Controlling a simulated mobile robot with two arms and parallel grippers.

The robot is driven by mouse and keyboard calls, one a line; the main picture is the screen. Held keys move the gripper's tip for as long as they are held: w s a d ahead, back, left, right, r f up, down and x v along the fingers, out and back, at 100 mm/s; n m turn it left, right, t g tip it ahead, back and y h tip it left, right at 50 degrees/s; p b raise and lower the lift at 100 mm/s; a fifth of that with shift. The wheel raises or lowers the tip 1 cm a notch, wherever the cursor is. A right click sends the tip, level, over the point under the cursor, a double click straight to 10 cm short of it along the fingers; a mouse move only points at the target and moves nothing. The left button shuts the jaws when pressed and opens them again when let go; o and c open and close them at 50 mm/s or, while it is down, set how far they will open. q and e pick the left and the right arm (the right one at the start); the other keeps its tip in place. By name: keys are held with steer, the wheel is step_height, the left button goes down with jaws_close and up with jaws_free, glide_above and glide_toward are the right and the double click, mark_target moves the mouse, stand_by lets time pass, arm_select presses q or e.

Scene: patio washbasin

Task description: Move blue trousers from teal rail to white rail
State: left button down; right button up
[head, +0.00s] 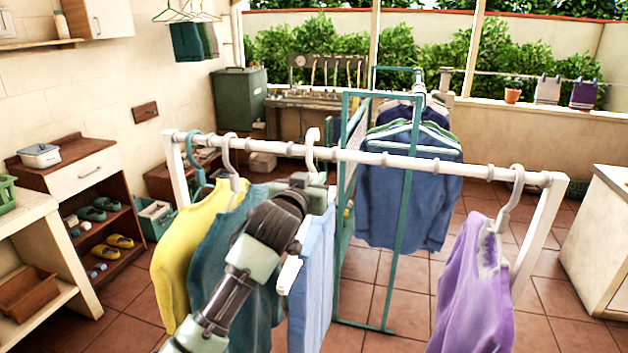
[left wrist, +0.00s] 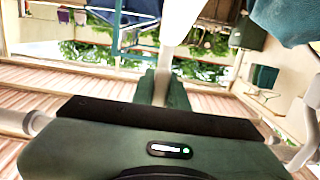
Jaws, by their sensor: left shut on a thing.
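The white rail (head: 390,159) runs across the front of the head view. The blue trousers (head: 312,285) hang at its middle, partly hidden by my left arm. Their white hanger hook (head: 312,148) is at the bar; I cannot tell whether it bears on it. My left gripper (head: 312,182) is just below the bar, shut on the trousers' hanger. The left wrist view shows its green fingers (left wrist: 163,90) closed on a white piece. The teal rail (head: 408,205) stands behind, with blue shirts (head: 405,195) on it. My right gripper is not in view.
A yellow top (head: 180,255) and a dark teal top (head: 215,255) hang left of the trousers on the white rail. A purple top (head: 472,285) hangs at its right end. The bar between trousers and purple top is bare.

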arm_select(q)
steer(key=shift+f+b, duration=0.65)
steer(key=shift+f, duration=0.55)
steer(key=c, duration=1.3)
jaws_free()
steer(key=shift+s+f, duration=0.1)
steer(key=shift+f, duration=0.1)
steer(key=shift+s+a+p, duration=0.15)
steer(key=shift+s+p, duration=0.15)
steer(key=shift+s, duration=0.1)
steer(key=p+v, duration=0.1)
steer(key=v, duration=0.2)
steer(key=p+v, duration=0.1)
steer(key=v, duration=0.2)
steer(key=p+v, duration=0.2)
steer(key=v, duration=0.2)
steer(key=shift+f, duration=0.35)
steer(key=shift+s+a, duration=0.2)
steer(key=shift+s, duration=0.35)
